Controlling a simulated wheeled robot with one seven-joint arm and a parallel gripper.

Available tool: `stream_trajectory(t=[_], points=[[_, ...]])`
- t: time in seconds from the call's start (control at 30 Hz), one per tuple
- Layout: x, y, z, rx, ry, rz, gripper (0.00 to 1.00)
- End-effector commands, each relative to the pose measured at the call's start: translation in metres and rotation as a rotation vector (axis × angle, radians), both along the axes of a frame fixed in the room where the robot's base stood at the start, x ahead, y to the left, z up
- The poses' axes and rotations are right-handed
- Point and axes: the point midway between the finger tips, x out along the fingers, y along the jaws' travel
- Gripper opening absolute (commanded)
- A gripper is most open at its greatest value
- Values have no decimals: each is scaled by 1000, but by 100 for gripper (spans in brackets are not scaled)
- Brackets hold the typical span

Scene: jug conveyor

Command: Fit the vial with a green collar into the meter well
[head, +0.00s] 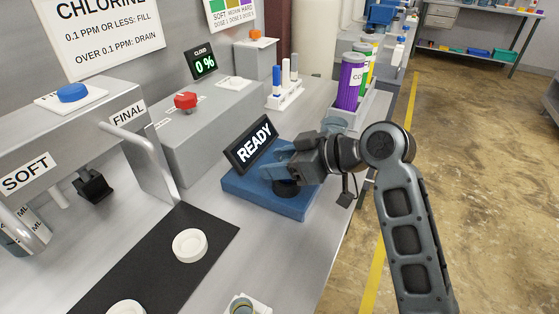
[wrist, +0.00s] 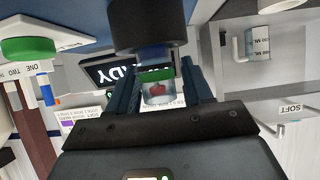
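The blue meter (head: 240,191) sits on the bench with a READY display (head: 252,144) at its back. Its round black well (head: 287,188) shows under my gripper (head: 278,171); a black cylinder, which looks like the well, is at the top of the wrist view (wrist: 149,27). In the wrist view a small clear vial (wrist: 159,92) with a green collar (wrist: 157,74) and a red mark stands between my two blue fingers, which are closed on it. The vial's end meets the black cylinder; whether it is inside or only against it I cannot tell. The vial is hidden in the head view.
A white rack with droppers (head: 286,92) and a purple canister (head: 350,82) stand behind the meter. A grey box with a red button (head: 186,100) is to the left. A black mat (head: 150,262) with white round pieces lies in front. The bench edge is close on the right.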

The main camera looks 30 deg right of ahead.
Motion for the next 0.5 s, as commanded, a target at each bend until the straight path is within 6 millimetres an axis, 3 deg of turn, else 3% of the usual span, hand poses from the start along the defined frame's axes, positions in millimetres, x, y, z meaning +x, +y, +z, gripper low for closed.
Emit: stream_trajectory(t=[0.37, 0.5], points=[[0, 0, 4, -1, -1, 0, 59], [-9, -8, 9, 1, -2, -3, 59]])
